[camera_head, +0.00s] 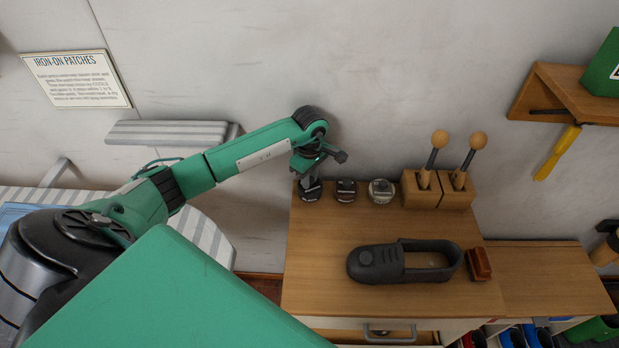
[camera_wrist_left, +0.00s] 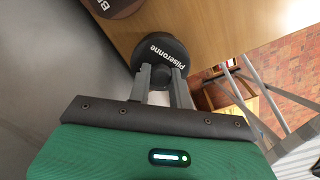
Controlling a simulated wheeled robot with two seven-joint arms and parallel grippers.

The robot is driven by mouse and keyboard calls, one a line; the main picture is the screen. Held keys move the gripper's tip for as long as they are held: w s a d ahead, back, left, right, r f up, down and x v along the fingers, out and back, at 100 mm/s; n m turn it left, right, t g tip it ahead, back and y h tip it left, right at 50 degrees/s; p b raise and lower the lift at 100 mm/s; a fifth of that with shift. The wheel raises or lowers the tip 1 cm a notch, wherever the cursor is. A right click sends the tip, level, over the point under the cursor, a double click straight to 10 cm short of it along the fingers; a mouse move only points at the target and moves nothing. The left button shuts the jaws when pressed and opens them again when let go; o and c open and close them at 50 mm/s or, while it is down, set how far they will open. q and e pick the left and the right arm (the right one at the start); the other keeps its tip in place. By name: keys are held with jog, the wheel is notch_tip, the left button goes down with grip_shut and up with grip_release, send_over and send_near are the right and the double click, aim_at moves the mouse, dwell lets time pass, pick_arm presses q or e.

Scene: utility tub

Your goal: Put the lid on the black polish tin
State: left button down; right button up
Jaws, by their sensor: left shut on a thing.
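My left gripper (camera_head: 311,172) reaches down at the back left corner of the wooden bench top. It is shut on a round black piece lettered "Pilseronne" (camera_wrist_left: 160,48); its fingers (camera_wrist_left: 162,76) grip the near side of it in the left wrist view. In the head view this dark round piece (camera_head: 311,194) is low at the bench's back left corner. I cannot tell whether it is a lid alone or a lid seated on a tin. A dark tin (camera_head: 346,190) and a silvery tin (camera_head: 381,191) stand to its right. My right gripper is not in view.
Another round dark item (camera_wrist_left: 113,5) is partly cut off in the wrist view. The bench's front left is clear.

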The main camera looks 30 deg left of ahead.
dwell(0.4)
pick_arm(q)
jog(key=shift+f+b, duration=0.15)
jog(key=shift+b, duration=0.2)
dwell(0.7)
jog(key=shift+b, duration=0.3)
dwell(0.4)
jog(key=c, duration=0.7)
grip_release()
